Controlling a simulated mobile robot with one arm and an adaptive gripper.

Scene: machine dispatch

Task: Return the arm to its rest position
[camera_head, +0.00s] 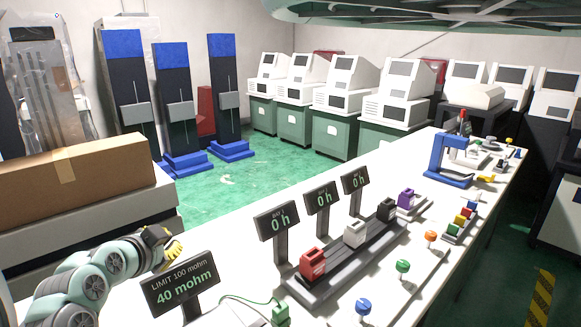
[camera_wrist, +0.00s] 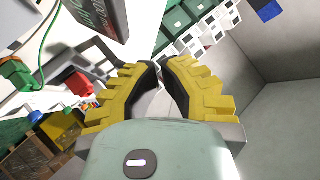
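My arm comes in at the lower left of the head view. My gripper (camera_head: 170,243), with yellow ridged fingers, is raised over the left end of the white bench (camera_head: 235,235), behind a dark sign reading "LIMIT 100 mohm, 40 mohm" (camera_head: 181,284). In the wrist view the tips of my gripper (camera_wrist: 161,66) come almost together, with nothing seen between them. The wrist picture is strongly tilted.
On the bench, a dark rack (camera_head: 345,262) bears red, white and black blocks beneath three "0 h" signs. Coloured knobs line the front edge. A blue press (camera_head: 448,160) stands farther back. Green floor lies open behind.

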